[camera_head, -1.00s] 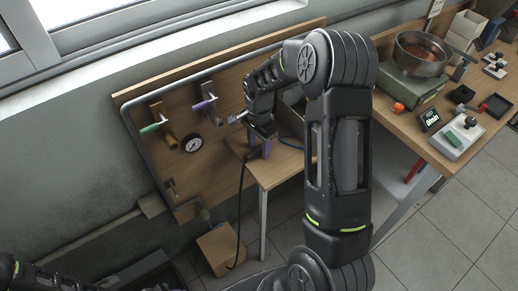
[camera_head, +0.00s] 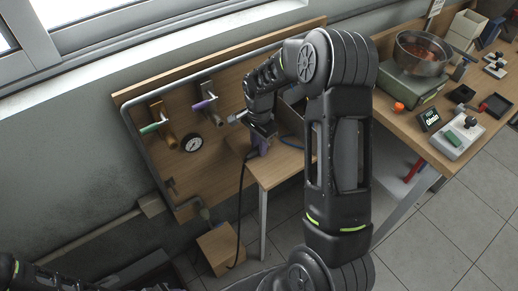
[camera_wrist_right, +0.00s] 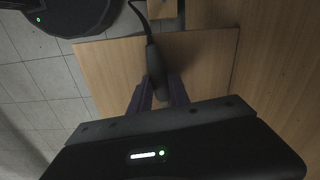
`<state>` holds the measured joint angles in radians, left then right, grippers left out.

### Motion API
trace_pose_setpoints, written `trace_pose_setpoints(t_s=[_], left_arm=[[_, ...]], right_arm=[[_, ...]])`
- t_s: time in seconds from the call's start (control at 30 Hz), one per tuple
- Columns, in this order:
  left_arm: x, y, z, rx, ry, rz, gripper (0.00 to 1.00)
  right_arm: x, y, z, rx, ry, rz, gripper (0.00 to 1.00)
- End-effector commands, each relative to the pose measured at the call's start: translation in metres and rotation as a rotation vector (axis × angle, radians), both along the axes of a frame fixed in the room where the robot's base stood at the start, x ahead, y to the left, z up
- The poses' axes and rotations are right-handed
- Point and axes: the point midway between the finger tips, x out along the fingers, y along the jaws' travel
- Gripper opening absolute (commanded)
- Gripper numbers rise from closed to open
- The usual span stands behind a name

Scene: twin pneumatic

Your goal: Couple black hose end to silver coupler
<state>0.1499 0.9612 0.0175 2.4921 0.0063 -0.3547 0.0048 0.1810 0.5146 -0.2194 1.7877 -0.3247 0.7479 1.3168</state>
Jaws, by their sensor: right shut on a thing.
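My right gripper (camera_head: 261,147) is at the wooden panel's right side, above a small wooden table. In the right wrist view its purple fingers (camera_wrist_right: 158,96) are shut on the black hose end (camera_wrist_right: 154,62), a thick dark sleeve lying between them. The black hose (camera_head: 241,185) hangs from the gripper toward the floor in the head view. A small silver part (camera_head: 237,117) shows just left of my right wrist; I cannot tell whether it is the silver coupler, and its right side is hidden by the wrist. My left gripper is not in view; only part of that arm shows at the bottom left.
The wooden panel (camera_head: 150,165) carries a green-handled valve (camera_head: 151,128), a purple-handled valve (camera_head: 203,104) and a round gauge (camera_head: 192,143). A wooden box (camera_head: 220,250) stands on the floor below. A workbench (camera_head: 405,122) with several items is at right.

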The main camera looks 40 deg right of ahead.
Motion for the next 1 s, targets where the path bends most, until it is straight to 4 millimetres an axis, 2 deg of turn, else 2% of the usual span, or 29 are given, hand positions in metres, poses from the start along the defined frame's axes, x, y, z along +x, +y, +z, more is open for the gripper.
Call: trace_pose_setpoints(t_s=[0.37,0.53,0.67,1.0], left_arm=[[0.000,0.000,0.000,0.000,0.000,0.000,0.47],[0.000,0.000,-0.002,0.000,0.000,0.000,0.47],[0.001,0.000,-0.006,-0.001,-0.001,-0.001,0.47],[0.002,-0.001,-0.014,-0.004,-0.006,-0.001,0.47]], right_arm=[[0.000,0.000,0.000,0.000,-0.001,0.000,0.00],[0.001,0.000,0.008,-0.001,-0.002,0.001,0.00],[0.001,0.000,0.025,-0.001,-0.005,0.001,0.00],[0.001,0.000,0.088,-0.001,-0.004,0.000,0.00]])
